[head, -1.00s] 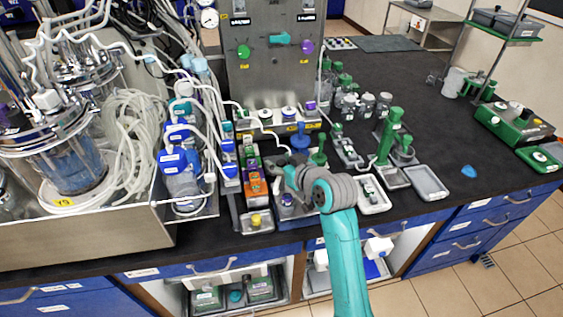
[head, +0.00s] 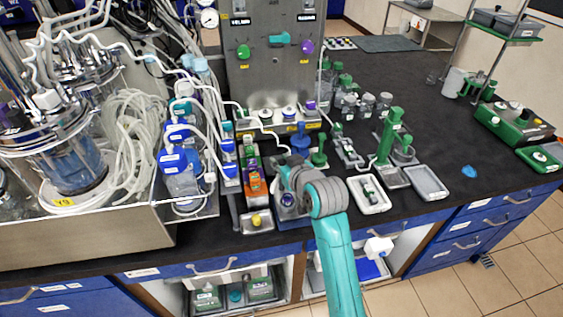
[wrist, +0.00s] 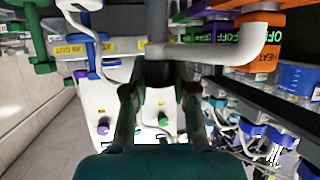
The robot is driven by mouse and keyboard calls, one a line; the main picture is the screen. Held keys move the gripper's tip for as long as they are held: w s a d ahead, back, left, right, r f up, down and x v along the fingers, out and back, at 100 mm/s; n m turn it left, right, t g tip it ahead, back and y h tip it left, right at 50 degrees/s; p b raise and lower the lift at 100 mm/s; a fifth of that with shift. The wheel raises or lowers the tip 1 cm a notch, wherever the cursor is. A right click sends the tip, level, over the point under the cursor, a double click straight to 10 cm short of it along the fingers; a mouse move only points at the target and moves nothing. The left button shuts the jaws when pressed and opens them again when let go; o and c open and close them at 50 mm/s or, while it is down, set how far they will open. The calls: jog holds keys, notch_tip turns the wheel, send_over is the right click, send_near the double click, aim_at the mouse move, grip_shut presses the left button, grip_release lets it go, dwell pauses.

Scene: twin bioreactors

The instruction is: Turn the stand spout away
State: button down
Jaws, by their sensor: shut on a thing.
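The stand spout (wrist: 225,52) is a pale grey bent tube in the wrist view, running across the upper middle and turning up at its right end. My gripper (wrist: 158,90) is closed in around a dark upright part where the pale tube begins, with one finger on each side. The exact contact is hard to see. In the head view my gripper (head: 288,182) is at the bench's front edge, over a blue-and-grey tray (head: 290,213). My wrist hides the spout and most of its stand there.
Orange and green boxes (head: 262,188) stand close on the left. Behind are a blue stand (head: 300,140) and a green one (head: 319,155). White trays (head: 371,196) lie to the right. Tubing and glass vessels (head: 68,165) fill the left.

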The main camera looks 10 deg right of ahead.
jog(key=shift+m+h, duration=2.6)
jog(key=shift+h, duration=0.7)
jog(key=c, duration=0.9)
grip_release()
jog(key=shift+s, duration=0.1)
jog(key=v, duration=1.2)
jog(key=shift+d, duration=0.1)
